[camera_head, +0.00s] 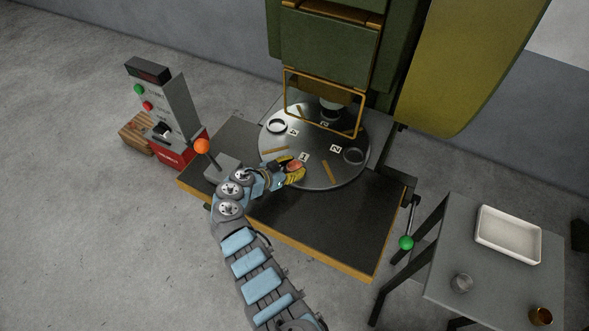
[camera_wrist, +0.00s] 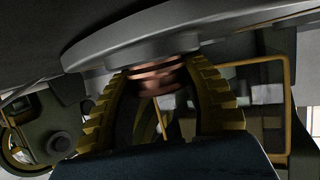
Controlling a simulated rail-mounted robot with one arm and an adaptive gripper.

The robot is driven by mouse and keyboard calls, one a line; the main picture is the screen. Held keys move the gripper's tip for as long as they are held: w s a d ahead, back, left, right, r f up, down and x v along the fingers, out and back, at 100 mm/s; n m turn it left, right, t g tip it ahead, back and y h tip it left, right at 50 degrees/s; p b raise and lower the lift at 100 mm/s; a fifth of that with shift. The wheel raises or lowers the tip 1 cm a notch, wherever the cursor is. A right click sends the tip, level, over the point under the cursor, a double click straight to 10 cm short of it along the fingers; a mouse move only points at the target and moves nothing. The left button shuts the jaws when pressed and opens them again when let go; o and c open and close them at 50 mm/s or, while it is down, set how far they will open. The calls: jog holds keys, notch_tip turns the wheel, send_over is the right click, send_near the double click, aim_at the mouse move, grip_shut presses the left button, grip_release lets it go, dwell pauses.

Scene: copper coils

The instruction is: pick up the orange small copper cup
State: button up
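The orange small copper cup (camera_head: 295,166) sits at the front of the round turntable plate (camera_head: 335,178), next to the "1" label. In the wrist view the cup (camera_wrist: 157,76) shows between my two yellow ribbed fingers, against the rim of the grey plate (camera_wrist: 120,45). My gripper (camera_head: 292,172) reaches in from the left and front in the head view. In the wrist view my gripper (camera_wrist: 160,85) has its fingertips bent inward, one on each side of the cup, and appears shut on it. The exact contact is partly hidden by dark inner pads.
A yellow guard frame (camera_head: 323,104) stands over the plate's back. A lever with an orange knob (camera_head: 202,146) is close to my arm; a green-knobbed lever (camera_head: 406,242) is at right. A side table (camera_head: 490,275) holds a white tray (camera_head: 508,237) and two cups.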

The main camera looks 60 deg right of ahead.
jog(key=c, duration=0.4)
jog(key=shift+c, duration=0.5)
jog(key=shift+r+p, duration=0.45)
jog(key=shift+r, duration=1.15)
jog(key=shift+s+a+r, duration=0.15)
jog(key=shift+r, duration=0.2)
jog(key=s+a+r+p, duration=0.2)
jog(key=s+a+r, duration=0.7)
jog(key=shift+s+a, duration=0.25)
jog(key=shift+a, duration=0.1)
